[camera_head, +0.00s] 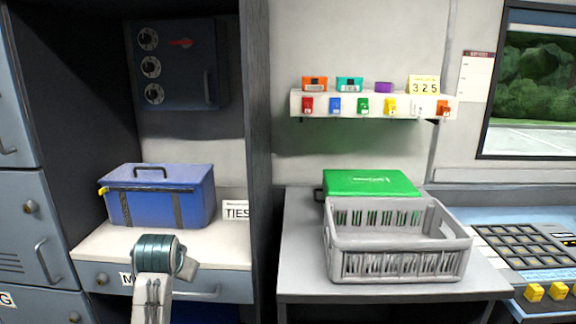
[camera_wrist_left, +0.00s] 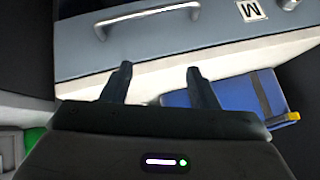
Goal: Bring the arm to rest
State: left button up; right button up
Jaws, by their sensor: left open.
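My left arm (camera_head: 155,262) comes up from the bottom left of the head view, in front of the drawer below the pale counter. Its gripper cannot be made out there. In the left wrist view, my left gripper (camera_wrist_left: 159,69) shows two dark fingers spread apart with nothing between them. The drawer front (camera_wrist_left: 200,32) with its handle and M label lies beyond the fingertips in that view. My right gripper is in neither view.
A blue bag (camera_head: 158,197) and a TIES card (camera_head: 236,211) stand on the counter (camera_head: 105,240). A grey crate (camera_head: 400,240) and a green case (camera_head: 370,183) are on the grey table (camera_head: 300,270). A button console (camera_head: 520,245) is at right.

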pick_arm(q)
jog(key=s+a+f+g, duration=0.1)
jog(key=s+f, duration=0.9)
jog(key=f, duration=0.2)
jog(key=s+f+n+g, duration=0.1)
jog(key=s+f, duration=0.3)
jog(key=s, duration=0.6)
jog(key=s+f+g+h, duration=0.1)
jog(key=s+f, duration=0.2)
jog(key=s, duration=0.7)
jog(key=s+f+n+g, duration=0.1)
jog(key=s+f, duration=0.3)
jog(key=s, duration=0.6)
notch_tip(320, 180, down, 26)
jog(key=a+g+p, duration=0.2)
jog(key=s+a+f, duration=0.1)
jog(key=s+f, duration=1)
jog(key=f, duration=0.4)
jog(key=shift+s+a+f+g+p, duration=0.25)
jog(key=shift+s+f+g+p, duration=0.1)
jog(key=shift+g+p, duration=0.1)
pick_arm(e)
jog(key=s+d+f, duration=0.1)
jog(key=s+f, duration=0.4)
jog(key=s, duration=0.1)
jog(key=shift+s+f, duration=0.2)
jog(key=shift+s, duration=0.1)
